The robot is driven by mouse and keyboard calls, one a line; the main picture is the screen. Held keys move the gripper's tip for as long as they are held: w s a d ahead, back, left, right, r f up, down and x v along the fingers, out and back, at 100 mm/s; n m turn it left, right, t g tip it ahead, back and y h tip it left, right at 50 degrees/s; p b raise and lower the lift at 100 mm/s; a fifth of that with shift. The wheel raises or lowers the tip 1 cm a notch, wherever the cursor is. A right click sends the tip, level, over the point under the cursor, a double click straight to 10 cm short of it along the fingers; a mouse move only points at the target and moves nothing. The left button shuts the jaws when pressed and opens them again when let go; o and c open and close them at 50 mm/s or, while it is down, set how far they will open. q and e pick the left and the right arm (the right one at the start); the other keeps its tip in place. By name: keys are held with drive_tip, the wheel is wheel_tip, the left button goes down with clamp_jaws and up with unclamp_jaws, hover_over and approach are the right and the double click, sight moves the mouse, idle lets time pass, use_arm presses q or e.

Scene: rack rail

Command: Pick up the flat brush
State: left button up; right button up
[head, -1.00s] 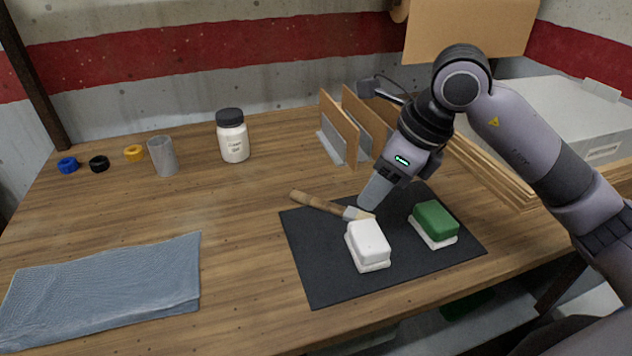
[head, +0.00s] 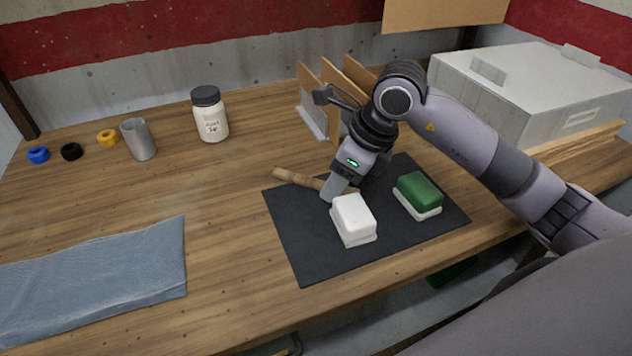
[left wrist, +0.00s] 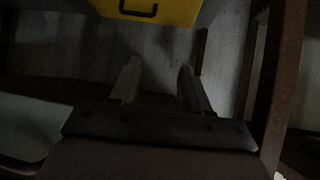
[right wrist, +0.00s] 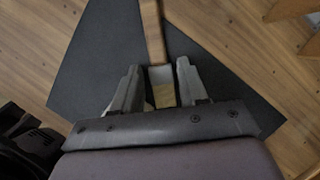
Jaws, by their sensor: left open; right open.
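The flat brush has a wooden handle (head: 292,178) that reaches past the left back edge of the dark mat onto the table. Its head end is mostly hidden behind my right gripper (head: 335,190) in the head view. In the right wrist view, the brush (right wrist: 152,32) runs down between the two open fingers of my right gripper (right wrist: 160,85), its metal band between the fingertips. I cannot tell whether either finger touches it. My left gripper (left wrist: 155,85) is open and empty in its wrist view, away from the mat.
The dark mat (head: 310,262) also holds a white block (head: 353,218) and a green-topped block (head: 418,192), close to the right gripper. Upright boards (head: 330,100) stand behind. A jar (head: 210,117), a grey cup (head: 138,140) and a blue cloth (head: 95,280) lie left.

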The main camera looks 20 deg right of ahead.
clamp_jaws()
drive_tip(key=shift+r, duration=0.15)
